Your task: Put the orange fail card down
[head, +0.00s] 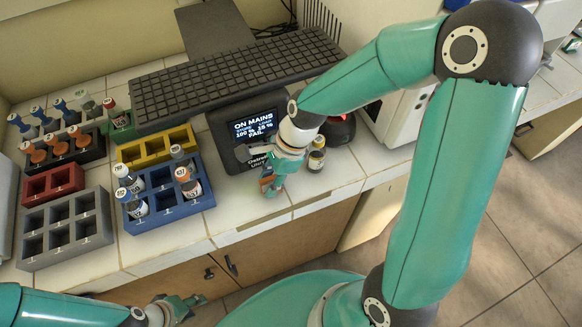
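My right gripper (270,183) is low over the front of the counter, just in front of the display unit. A small orange piece, which looks like the orange fail card (266,180), shows between its fingers; most of it is hidden by them. The gripper seems shut on it. I cannot tell whether the card touches the counter. My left gripper (190,304) is at the bottom left, in front of the cabinet doors and below the counter edge. Nothing shows in it, and its finger gap is unclear.
The display unit (243,130) reads "ON MAINS" and "FAIL". A blue rack (199,205) with several vials, plus grey (64,232), red and yellow racks, stand left.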

